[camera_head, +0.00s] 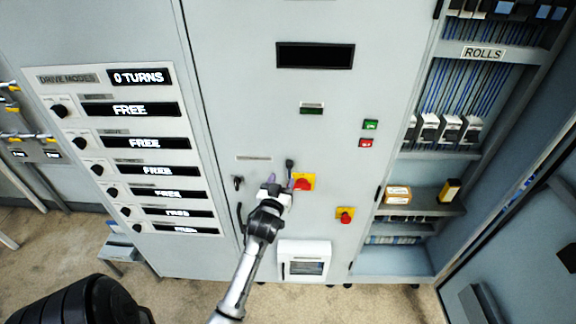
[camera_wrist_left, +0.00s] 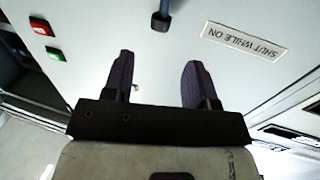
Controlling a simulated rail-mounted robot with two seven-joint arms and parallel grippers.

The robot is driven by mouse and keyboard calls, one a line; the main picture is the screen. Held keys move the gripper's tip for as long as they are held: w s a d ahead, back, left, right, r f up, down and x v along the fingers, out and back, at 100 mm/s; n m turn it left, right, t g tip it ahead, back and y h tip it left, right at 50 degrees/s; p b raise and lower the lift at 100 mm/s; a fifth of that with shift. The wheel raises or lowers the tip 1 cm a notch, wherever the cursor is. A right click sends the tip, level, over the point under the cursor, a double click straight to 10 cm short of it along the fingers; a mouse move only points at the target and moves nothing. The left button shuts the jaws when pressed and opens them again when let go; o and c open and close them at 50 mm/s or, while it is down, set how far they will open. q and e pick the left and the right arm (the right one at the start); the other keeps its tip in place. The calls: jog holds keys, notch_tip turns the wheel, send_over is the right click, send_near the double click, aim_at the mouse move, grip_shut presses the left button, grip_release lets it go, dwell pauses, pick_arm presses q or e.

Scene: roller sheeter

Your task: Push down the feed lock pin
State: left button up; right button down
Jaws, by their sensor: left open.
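A small dark pin or handle (camera_head: 289,163) stands on the grey cabinet front, right of a label strip; no name on it is readable, so I cannot tell that it is the feed lock pin. It also shows at the top of the left wrist view (camera_wrist_left: 160,20), beyond the fingertips and between their lines. My left gripper (camera_head: 281,181) is open, with purple fingers pointing at the panel just below this handle. In the left wrist view the gripper (camera_wrist_left: 158,60) has nothing between its fingers. I see no contact with the handle. My right gripper is out of view.
A red rotary switch on a yellow plate (camera_head: 304,182) is close right of the gripper. A black key switch (camera_head: 238,182) is left. Green (camera_head: 370,124) and red (camera_head: 365,143) buttons sit right; another red-yellow switch (camera_head: 345,215) is lower.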

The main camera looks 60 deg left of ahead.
aim_at(288, 166)
pick_arm(q)
jog(key=p+x, duration=0.1)
jog(key=x, duration=0.6)
jog(key=shift+w+a, duration=0.2)
jog(key=shift+w, duration=0.05)
jog(key=shift+f, duration=0.1)
jog(key=shift+c, duration=0.4)
grip_shut()
